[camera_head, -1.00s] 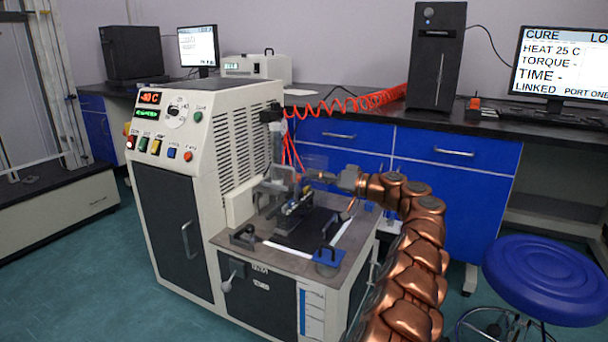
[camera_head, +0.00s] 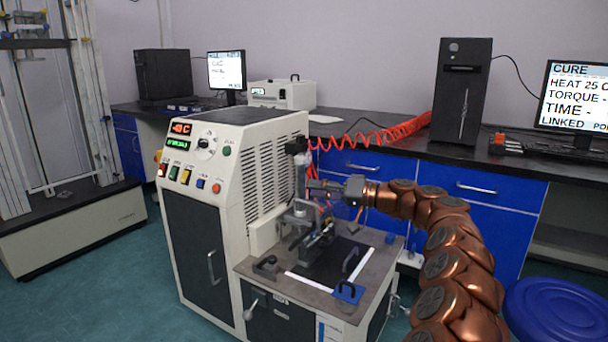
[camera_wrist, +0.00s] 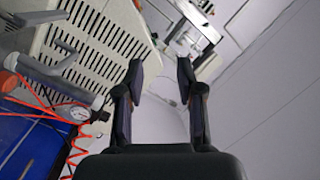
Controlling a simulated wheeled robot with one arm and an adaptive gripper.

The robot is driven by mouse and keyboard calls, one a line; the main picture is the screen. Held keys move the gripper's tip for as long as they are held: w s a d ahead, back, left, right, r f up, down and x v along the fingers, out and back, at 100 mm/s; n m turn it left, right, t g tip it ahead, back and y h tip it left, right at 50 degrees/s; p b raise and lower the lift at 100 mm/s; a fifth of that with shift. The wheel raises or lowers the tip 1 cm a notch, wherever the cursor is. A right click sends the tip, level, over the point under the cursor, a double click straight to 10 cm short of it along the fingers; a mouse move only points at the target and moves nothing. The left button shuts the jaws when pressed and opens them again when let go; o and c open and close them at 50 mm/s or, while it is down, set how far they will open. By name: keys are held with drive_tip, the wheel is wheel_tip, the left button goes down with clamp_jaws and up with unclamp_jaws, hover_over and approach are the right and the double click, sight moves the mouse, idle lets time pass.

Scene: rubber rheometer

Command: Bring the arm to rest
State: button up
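My copper-coloured arm (camera_head: 455,255) reaches from the lower right and bends left over the rheometer's worktop. My gripper (camera_head: 316,187) is at its end, beside the upright post and clamp of the rheometer (camera_head: 215,205), above the tabletop. In the wrist view my gripper (camera_wrist: 162,82) shows two dark fingers apart with nothing between them. Beyond them are a pale wall and the machine's slotted white panel (camera_wrist: 95,40). In the head view the fingers are small and partly merge with the clamp behind them.
A grey worktop (camera_head: 262,284) with black handles lies below my arm. A blue-drawered bench (camera_head: 480,205) with a black computer tower (camera_head: 461,85) stands behind. A red coiled hose (camera_head: 390,132) hangs near the arm. A blue stool (camera_head: 560,312) is at lower right.

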drive_tip(key=s+a+r+n+g+h+p, duration=0.1)
drive_tip(key=s+a+r+g+p, duration=0.1)
drive_tip(key=s+a+r+p, duration=0.35)
drive_tip(key=s+a+r+g+p, duration=0.3)
drive_tip(key=s+r, duration=0.4)
drive_tip(key=r, duration=0.1)
drive_tip(key=s+a+r+g+h+p, duration=0.1)
drive_tip(key=s+r+h+p, duration=0.2)
drive_tip(key=s, duration=0.5)
drive_tip(key=s+r+g+h+p, duration=0.1)
drive_tip(key=s+r+p, duration=0.2)
drive_tip(key=s+p, duration=0.35)
drive_tip(key=s+d+m+h+p, duration=0.2)
drive_tip(key=s+d+h+p, duration=0.4)
drive_tip(key=s, duration=0.9)
drive_tip(key=s+d+m+h+p, duration=0.3)
drive_tip(key=s+d+h+p, duration=0.2)
drive_tip(key=s+d+p, duration=0.7)
drive_tip(key=s+d, duration=0.2)
drive_tip(key=d, duration=0.3)
drive_tip(key=shift+s+f+g+h, duration=0.15)
drive_tip(key=shift+s+g+h, duration=0.25)
